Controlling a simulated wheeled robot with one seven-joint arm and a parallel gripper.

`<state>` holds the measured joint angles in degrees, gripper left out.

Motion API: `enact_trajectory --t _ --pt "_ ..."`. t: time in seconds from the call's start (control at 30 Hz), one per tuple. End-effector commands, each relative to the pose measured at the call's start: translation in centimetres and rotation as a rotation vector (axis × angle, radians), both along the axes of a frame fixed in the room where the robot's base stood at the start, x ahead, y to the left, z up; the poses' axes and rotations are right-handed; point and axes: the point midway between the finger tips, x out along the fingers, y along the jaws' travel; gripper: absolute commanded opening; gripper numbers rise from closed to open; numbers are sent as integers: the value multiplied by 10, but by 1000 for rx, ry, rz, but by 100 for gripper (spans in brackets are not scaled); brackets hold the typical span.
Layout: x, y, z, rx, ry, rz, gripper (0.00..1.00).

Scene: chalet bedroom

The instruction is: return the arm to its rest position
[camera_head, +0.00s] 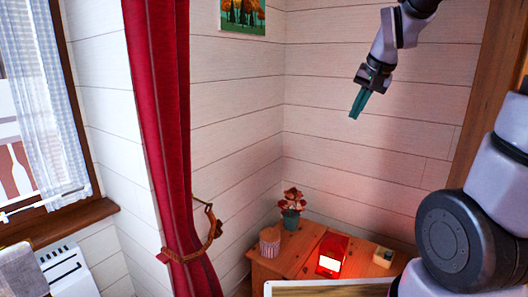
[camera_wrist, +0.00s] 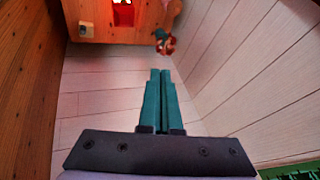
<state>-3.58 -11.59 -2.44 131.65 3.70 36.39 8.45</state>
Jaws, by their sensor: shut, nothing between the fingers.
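My gripper (camera_head: 356,108) hangs high in the upper right of the head view, in front of the white plank wall, with its fingers pointing down. Its two teal fingers are closed together and hold nothing. In the wrist view the shut fingers (camera_wrist: 160,75) point up the picture. My arm bends in from the right side of the head view, and part of it lies outside the picture. The gripper is well above the wooden cabinet and touches nothing.
A wooden cabinet (camera_head: 262,272) stands low in the corner, bearing a potted plant (camera_head: 291,212), a striped cup (camera_head: 270,242), a glowing red lamp (camera_head: 331,256) and a small box (camera_head: 383,257). A red curtain (camera_head: 163,130) hangs left. Open air surrounds the gripper.

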Motion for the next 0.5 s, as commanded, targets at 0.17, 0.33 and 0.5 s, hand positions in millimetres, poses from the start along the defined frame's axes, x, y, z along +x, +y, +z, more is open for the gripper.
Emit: enact_trajectory --t 0.17,0.33,0.5 --pt "-71 0 39 2 -59 34 0" --pt "-127 1 54 -5 -99 63 0" --pt "-159 3 57 -12 -120 79 0"
